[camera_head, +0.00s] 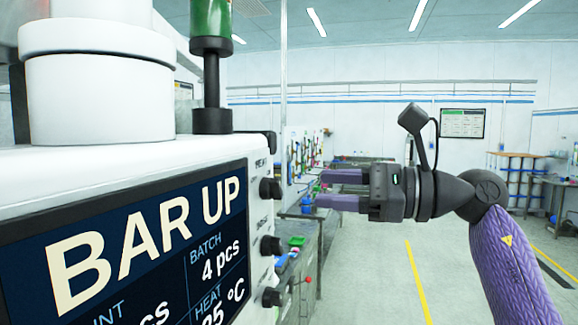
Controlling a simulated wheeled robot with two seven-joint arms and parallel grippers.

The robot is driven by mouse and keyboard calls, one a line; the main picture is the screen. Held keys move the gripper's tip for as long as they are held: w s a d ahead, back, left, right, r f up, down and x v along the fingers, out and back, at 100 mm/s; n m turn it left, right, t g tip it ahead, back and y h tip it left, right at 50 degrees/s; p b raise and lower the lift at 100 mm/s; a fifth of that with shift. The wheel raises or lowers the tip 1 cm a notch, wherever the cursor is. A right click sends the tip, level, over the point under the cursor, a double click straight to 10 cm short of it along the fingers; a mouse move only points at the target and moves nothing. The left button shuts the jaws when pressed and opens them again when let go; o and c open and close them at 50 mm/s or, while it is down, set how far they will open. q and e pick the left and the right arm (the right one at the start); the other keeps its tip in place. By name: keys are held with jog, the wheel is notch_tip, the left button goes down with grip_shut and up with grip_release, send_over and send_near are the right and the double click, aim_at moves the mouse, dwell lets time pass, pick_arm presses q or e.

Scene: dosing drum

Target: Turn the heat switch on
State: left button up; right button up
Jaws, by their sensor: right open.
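The dosing machine (120,165) fills the left side, a white housing with a dark screen (130,260) reading "BAR UP", "BATCH 4 pcs" and a partly cut-off "HEAT" value in °C. Black knobs sit in a column on its narrow face right of the screen: an upper knob (270,188), a middle knob (270,245) and a lower knob (271,297). Their labels are too small and slanted to read, so I cannot tell which is the heat switch. My right gripper (318,188) is open and empty, its purple fingers pointing left toward the upper knob, apart from it. My left gripper is out of view.
A white cylinder (95,90) and a green-and-black post (211,70) stand on top of the machine. Benches with tools (300,245) stand behind the gripper. The floor (370,285) with yellow lines is open at the lower right.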

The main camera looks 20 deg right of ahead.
aim_at(280, 185)
jog(key=p+x, duration=0.2)
jog(key=x, duration=0.3)
jog(key=shift+w+a+r, duration=0.15)
jog(key=shift+w+a, duration=0.05)
jog(key=shift+a, duration=0.05)
jog(key=shift+w+a, duration=0.25)
jog(key=shift+a, duration=0.15)
grip_shut()
